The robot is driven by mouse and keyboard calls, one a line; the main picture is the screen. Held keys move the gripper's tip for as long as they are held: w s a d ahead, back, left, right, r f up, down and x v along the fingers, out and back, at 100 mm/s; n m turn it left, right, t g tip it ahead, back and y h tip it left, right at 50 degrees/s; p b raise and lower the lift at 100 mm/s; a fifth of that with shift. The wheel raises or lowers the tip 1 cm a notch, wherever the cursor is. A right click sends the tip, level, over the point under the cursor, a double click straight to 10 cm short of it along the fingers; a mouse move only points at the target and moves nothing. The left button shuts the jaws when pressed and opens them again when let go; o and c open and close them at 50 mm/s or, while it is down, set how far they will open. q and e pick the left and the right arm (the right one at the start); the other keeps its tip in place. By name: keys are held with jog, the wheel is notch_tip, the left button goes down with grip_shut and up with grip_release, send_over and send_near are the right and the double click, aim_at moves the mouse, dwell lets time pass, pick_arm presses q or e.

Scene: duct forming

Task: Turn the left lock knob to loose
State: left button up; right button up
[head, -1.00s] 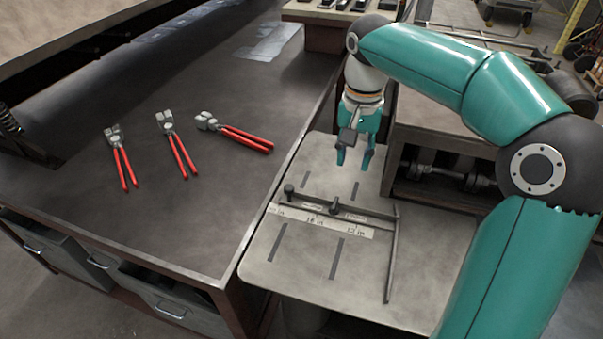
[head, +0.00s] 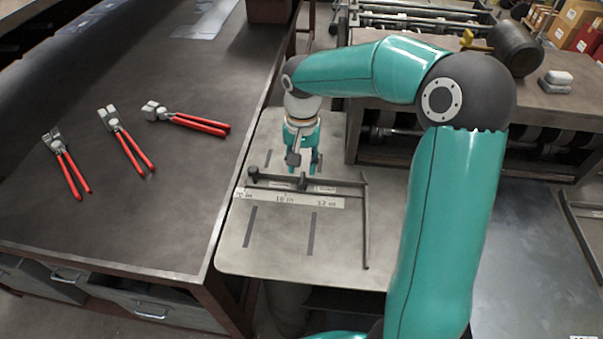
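A small shear table (head: 265,258) carries a dark fence bar with a scale strip marked in inches (head: 285,199). The left lock knob (head: 253,173) is a small dark upright knob at the bar's left end. A second dark knob (head: 303,184) stands near the bar's middle. Small labels lie along the bar, too small to read. My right gripper (head: 304,166) points down just behind the bar, close to the second knob and to the right of the left knob. Its fingers are apart and nothing shows between them. Whether it touches the second knob cannot be told. My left gripper is out of view.
Three red-handled pliers (head: 126,140) lie on the dark workbench (head: 130,220) at left. A dark rod (head: 366,225) runs along the small table's right side. A machine with rollers (head: 470,145) stands behind at right. The small table's front is clear.

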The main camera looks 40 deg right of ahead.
aim_at(302, 177)
jog(key=shift+f, duration=2.05)
jog(key=shift+c, duration=0.3)
grip_shut()
